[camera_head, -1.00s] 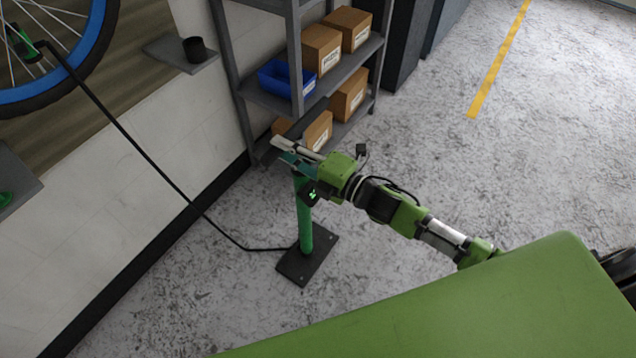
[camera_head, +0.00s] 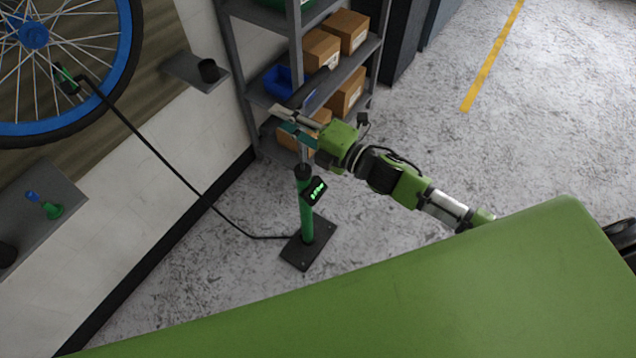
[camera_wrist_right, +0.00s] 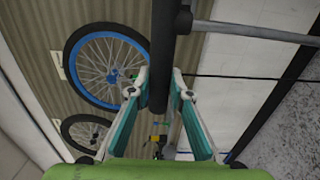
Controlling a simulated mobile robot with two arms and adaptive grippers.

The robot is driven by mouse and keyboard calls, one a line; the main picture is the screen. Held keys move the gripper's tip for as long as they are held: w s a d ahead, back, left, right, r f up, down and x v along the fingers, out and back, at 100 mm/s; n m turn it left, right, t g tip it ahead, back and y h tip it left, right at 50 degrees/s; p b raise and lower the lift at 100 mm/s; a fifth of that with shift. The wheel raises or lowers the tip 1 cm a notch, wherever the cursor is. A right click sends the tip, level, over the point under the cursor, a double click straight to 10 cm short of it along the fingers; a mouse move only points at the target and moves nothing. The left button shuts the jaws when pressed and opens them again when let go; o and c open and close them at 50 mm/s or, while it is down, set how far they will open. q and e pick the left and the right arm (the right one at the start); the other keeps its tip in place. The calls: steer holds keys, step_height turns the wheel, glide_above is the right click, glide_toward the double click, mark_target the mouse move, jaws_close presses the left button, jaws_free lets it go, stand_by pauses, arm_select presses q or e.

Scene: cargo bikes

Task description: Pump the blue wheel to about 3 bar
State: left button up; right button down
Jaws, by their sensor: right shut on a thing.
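The blue wheel (camera_head: 129,48) hangs on the wall at the upper left, with blue rim and hub. It also shows in the right wrist view (camera_wrist_right: 112,76). A black hose (camera_head: 150,148) runs from a green and black pump head (camera_head: 68,80) at its lower rim to the green floor pump (camera_head: 307,218). The pump stands upright, its silver rod partly out. Its small display (camera_head: 315,191) shows green digits too small to read surely. My right gripper (camera_head: 288,120) is shut on the black pump handle (camera_wrist_right: 162,50), with a finger on either side. My left gripper is out of view.
A grey shelf rack (camera_head: 240,75) with cardboard boxes (camera_head: 346,32) and a blue bin (camera_head: 277,80) stands behind the pump. Small wall shelves (camera_head: 185,70) hold a black cup (camera_head: 209,71) and a green-blue item (camera_head: 50,209). Open floor lies to the right.

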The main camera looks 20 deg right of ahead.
steer(key=shift+r, duration=0.6)
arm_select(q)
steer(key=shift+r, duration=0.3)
arm_select(e)
steer(key=shift+f, duration=0.1)
